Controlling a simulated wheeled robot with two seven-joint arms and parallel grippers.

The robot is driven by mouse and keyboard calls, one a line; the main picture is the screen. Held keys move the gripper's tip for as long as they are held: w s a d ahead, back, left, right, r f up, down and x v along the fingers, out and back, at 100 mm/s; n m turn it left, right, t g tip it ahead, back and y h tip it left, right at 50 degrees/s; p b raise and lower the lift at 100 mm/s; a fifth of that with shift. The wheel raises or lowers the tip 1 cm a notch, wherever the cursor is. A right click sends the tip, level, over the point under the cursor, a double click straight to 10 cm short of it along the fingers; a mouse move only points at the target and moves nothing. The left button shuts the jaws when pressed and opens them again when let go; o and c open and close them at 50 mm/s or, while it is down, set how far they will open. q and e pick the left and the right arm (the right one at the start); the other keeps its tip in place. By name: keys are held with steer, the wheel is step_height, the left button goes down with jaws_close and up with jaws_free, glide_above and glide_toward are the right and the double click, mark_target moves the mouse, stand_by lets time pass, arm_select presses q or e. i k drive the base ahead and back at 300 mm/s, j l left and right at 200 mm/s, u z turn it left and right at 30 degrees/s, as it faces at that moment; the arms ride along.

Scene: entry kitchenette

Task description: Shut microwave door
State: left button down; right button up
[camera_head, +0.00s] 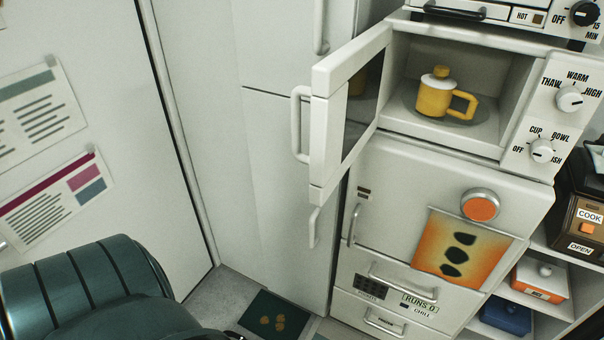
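The microwave (518,88) is white, stands at the upper right and has two dials on its right panel. Its door (324,131) is wide open, hinged on the left and swung out toward me. The door's handle (297,124) is on its outer face, to the left in the picture. A yellow mug-like pot (436,97) with a white-rimmed lid sits inside the cavity. Neither of my grippers is in view, and nothing touches the door.
A tall white fridge (285,180) stands left of the microwave, close behind the open door. Below the microwave is a white cabinet (390,200) with an orange cloth (462,250). A rice cooker-like box (586,227) and shelves are at right. A dark mat (274,318) lies on the floor.

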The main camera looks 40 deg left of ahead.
mark_target(345, 115)
steer(key=i+u, duration=0.1)
steer(key=u, duration=0.3)
steer(key=l+u, duration=0.1)
steer(key=u, duration=0.35)
steer(key=i+l+u, duration=0.1)
steer(key=u, duration=0.3)
steer(key=l+u, duration=0.15)
steer(key=u, duration=0.3)
